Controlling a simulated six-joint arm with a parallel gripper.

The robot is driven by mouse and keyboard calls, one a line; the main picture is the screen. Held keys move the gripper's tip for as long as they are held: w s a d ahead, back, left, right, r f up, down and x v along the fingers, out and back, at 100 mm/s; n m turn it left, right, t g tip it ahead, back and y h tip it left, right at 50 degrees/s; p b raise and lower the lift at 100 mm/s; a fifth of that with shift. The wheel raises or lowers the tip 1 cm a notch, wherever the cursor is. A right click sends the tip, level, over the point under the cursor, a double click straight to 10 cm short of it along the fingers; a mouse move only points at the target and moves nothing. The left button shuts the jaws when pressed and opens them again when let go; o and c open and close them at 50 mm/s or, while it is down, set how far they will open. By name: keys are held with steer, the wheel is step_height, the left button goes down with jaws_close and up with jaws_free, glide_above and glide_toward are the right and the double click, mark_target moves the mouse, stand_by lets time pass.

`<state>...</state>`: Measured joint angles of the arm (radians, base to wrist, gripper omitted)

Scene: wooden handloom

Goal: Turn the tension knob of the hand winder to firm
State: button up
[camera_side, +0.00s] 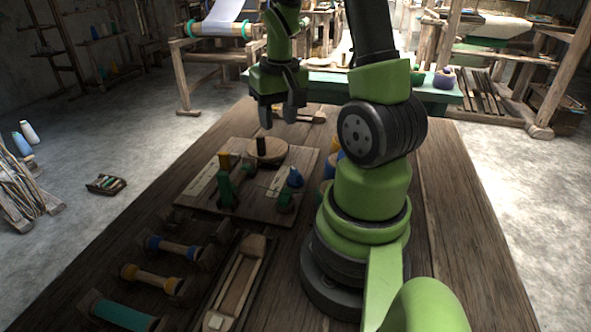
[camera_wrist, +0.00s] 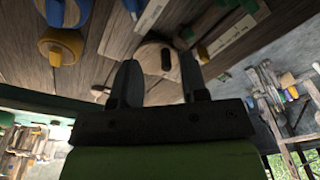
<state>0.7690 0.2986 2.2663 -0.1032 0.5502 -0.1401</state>
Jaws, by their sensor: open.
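The hand winder's wooden board (camera_side: 240,206) lies on the table left of my arm's base. At its far end is a round wooden disc (camera_side: 270,158) with a dark upright peg (camera_side: 261,146); this looks like the tension knob, though I cannot be sure. The disc (camera_wrist: 150,53) and peg (camera_wrist: 166,59) also show in the wrist view, beyond the fingertips. My gripper (camera_side: 278,115) is open and empty, pointing down above the disc, apart from it. In the wrist view its two fingers (camera_wrist: 158,68) frame the disc's near part. No setting mark is readable.
Several spools (camera_side: 150,279) and a wooden shuttle (camera_side: 238,284) lie nearer. The table's right side is clear.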

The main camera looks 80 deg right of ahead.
steer(key=g, duration=0.1)
glide_above(296, 171)
step_height(296, 171, down, 4)
steer(key=f, duration=0.1)
steer(key=shift+m+y, duration=0.3)
steer(key=shift+m, duration=0.1)
step_height(296, 171, down, 10)
steer(key=shift+r, duration=0.25)
jaws_close()
